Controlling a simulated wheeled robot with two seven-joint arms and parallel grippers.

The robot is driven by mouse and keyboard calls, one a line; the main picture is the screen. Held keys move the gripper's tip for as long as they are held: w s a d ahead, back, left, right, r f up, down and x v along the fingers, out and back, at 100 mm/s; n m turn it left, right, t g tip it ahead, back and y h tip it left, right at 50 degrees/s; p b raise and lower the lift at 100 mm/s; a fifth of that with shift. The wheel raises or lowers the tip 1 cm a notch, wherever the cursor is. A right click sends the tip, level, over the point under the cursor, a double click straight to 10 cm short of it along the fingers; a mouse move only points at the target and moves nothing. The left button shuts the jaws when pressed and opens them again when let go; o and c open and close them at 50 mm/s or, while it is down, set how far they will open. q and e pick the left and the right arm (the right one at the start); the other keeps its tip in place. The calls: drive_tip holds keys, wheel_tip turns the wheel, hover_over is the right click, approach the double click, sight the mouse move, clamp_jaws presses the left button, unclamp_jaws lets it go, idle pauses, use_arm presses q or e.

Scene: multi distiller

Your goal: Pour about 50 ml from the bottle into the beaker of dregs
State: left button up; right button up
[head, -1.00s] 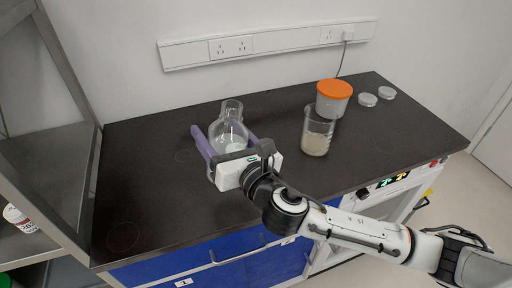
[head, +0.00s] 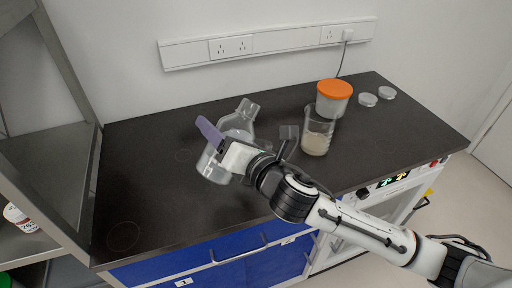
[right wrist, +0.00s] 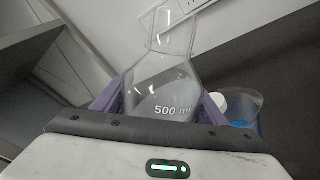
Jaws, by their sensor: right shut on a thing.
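The clear glass bottle (head: 238,124) is off the bench in the head view, tilted with its neck toward the upper right. My right gripper (head: 222,138) is shut on its body, with a purple finger showing on the left side. In the right wrist view the bottle (right wrist: 165,85) carries a "500 ml" mark and sits between the purple fingers. The beaker of dregs (head: 317,138) stands upright on the bench to the right, with pale cloudy matter at its bottom. The bottle's mouth is apart from the beaker. My left gripper is out of view.
A tub with an orange lid (head: 333,100) stands just behind the beaker. The left part of the black bench (head: 145,165) is clear. A metal shelf frame (head: 60,120) rises at the left.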

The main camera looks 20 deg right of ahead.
drive_tip(key=shift+a+r+m, duration=0.1)
drive_tip(key=shift+m, duration=0.3)
drive_tip(key=shift+s+a+f+m, duration=0.2)
drive_tip(key=shift+a+f+m, duration=0.15)
drive_tip(key=shift+m, duration=0.35)
idle(1.6)
drive_tip(key=shift+s+a+r+m+y, duration=0.1)
drive_tip(key=shift+a+r+m+y, duration=0.15)
drive_tip(key=shift+r+m, duration=0.35)
idle(1.9)
drive_tip(key=shift+f+m+g, duration=0.4)
drive_tip(key=shift+f+m, duration=0.1)
drive_tip(key=shift+f, duration=0.25)
idle(0.5)
drive_tip(key=shift+a+f+m+y+b, duration=0.15)
drive_tip(key=shift+f+m+y+b, duration=0.35)
drive_tip(key=shift+b, duration=0.6)
drive_tip(key=shift+s+f, duration=0.1)
idle(0.4)
